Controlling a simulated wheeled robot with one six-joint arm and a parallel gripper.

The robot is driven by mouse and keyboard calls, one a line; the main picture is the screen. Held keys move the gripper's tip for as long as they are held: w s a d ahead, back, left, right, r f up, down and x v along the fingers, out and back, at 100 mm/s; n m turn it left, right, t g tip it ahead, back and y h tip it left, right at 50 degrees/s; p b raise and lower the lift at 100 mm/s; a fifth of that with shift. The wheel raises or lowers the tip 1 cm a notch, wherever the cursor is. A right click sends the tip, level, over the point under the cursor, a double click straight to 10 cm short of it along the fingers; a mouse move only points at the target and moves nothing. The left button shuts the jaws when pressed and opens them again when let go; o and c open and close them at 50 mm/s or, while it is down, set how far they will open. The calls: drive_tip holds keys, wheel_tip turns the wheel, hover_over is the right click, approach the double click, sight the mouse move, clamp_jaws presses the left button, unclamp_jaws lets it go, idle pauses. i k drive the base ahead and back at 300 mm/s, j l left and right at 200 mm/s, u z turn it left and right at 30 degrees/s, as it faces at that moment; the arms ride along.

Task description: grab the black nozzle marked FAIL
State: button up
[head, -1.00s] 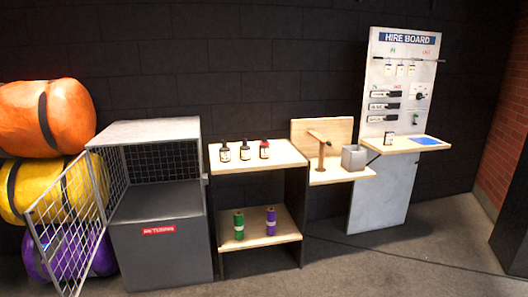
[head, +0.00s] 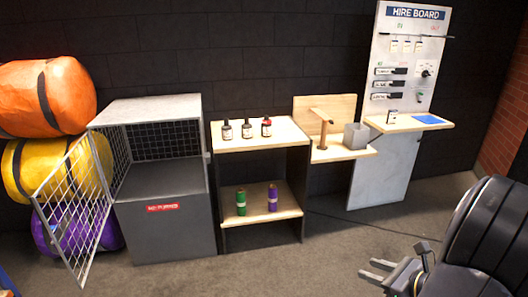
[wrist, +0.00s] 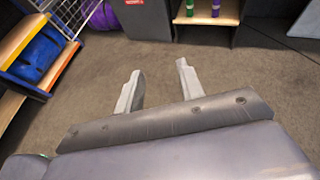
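Three small dark upright things with pale labels, possibly the nozzles, stand on the top board of the wooden shelf unit (head: 285,130) in the head view: a left one (head: 227,131), a middle one (head: 247,129) and a right one with a red top (head: 266,127). Their labels are too small to read, so I cannot tell which is marked FAIL. My gripper (head: 376,273) is low at the right, in front of the shelves and well apart from them. In the wrist view my gripper (wrist: 158,88) is open and empty above bare floor.
A grey cage (head: 165,230) with its mesh door open stands left of the shelves. Green (head: 241,202) and purple (head: 272,198) rolls stand on the lower shelf. A tap stand (head: 323,128), grey box (head: 356,136) and hire board (head: 385,180) are to the right. The floor in front is clear.

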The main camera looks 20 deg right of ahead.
sight(266, 130)
drive_tip(key=i+l+u, duration=0.2)
drive_tip(key=i+l, duration=0.3)
drive_tip(key=i, duration=0.25)
drive_tip(key=i+l+u, duration=0.25)
drive_tip(key=i+l, duration=0.3)
drive_tip(key=i, duration=0.2)
drive_tip(key=i+l+u, duration=0.2)
drive_tip(key=i+l, duration=0.45)
drive_tip(key=i+l+u, duration=0.25)
drive_tip(key=i+l, duration=0.35)
drive_tip(key=l, duration=0.3)
